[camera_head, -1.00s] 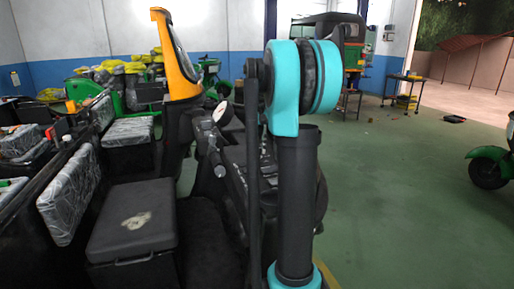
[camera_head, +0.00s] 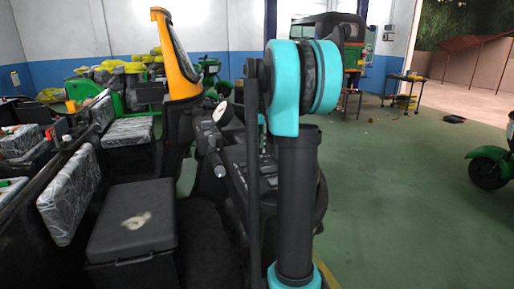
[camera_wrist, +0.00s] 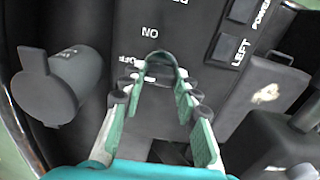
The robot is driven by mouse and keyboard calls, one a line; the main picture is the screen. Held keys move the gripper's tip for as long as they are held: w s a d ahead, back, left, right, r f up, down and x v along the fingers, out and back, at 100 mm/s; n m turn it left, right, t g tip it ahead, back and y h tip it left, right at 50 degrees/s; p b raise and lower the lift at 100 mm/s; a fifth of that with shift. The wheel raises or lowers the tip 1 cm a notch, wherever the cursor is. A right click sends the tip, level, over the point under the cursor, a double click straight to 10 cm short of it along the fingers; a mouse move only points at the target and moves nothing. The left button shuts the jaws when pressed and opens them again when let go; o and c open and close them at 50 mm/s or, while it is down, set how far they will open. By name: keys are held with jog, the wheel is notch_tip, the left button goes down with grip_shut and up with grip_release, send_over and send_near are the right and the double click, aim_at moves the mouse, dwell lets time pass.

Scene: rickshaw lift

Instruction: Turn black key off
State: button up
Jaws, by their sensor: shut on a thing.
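In the wrist view, my gripper (camera_wrist: 160,88) reaches over a dark control panel (camera_wrist: 200,22). Its green-padded fingers are shut on a dark rounded piece, which looks like the bow of the black key (camera_wrist: 159,57). This piece sits between the fingertips, just below the white letters "NO" on the panel. The key's lower part and its slot are hidden by the fingers. In the head view, my arm blocks the panel, and my gripper cannot be seen.
In the wrist view, a grey round knob with a tab (camera_wrist: 50,85) stands left of the fingers. A switch labelled "LEFT" (camera_wrist: 222,47) is at the right. In the head view, a rickshaw with a black seat box (camera_head: 133,222) stands at left. Green floor (camera_head: 410,200) is open at right.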

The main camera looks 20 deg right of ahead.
jog(key=o, duration=1.2)
jog(key=shift+c, duration=0.2)
jog(key=shift+r, duration=0.15)
notch_tip(320, 180, up, 12)
